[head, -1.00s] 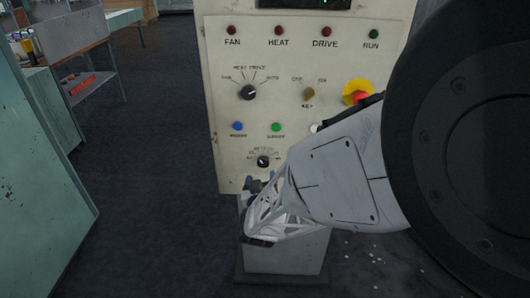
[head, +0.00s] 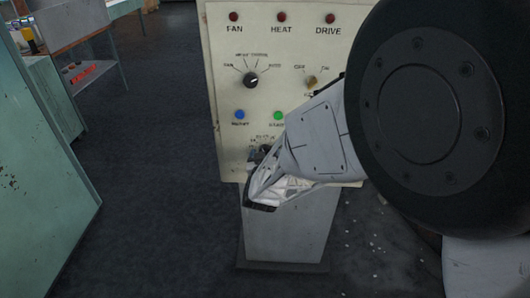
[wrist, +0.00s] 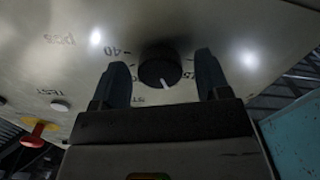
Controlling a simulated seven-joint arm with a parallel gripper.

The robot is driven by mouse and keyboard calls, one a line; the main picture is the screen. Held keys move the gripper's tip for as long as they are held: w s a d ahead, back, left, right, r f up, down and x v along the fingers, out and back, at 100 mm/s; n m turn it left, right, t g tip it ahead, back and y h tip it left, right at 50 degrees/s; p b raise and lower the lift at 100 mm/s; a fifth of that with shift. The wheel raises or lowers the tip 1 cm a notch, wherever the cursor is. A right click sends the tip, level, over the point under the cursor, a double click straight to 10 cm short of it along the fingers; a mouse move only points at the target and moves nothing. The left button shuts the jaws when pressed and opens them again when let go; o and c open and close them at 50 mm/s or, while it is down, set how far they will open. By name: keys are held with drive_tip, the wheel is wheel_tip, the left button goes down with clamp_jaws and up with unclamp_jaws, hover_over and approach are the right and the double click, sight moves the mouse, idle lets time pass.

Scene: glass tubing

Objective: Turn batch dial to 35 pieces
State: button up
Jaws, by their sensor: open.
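The batch dial is a black round knob (wrist: 160,68) with a white pointer line, on the cream panel in the wrist view. Its pointer is toward the bottom of the picture, slightly right. A printed 40 (wrist: 122,50) is at its left; a partly hidden number is at its right. My gripper (wrist: 162,76) is open, with one dark finger on each side of the knob and a small gap showing at both sides. Whether the fingertips reach past the knob's face is unclear. In the head view my gripper (head: 266,160) covers most of the dial.
The panel (head: 220,70) also carries a selector knob (head: 251,80), a key switch (head: 311,82), a blue button (head: 240,115) and a green button (head: 278,116). A red part (wrist: 38,132) shows at lower left in the wrist view. Open floor lies left of the grey pedestal (head: 285,235).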

drive_tip(key=shift+w, duration=0.3)
drive_tip(key=c, duration=0.9)
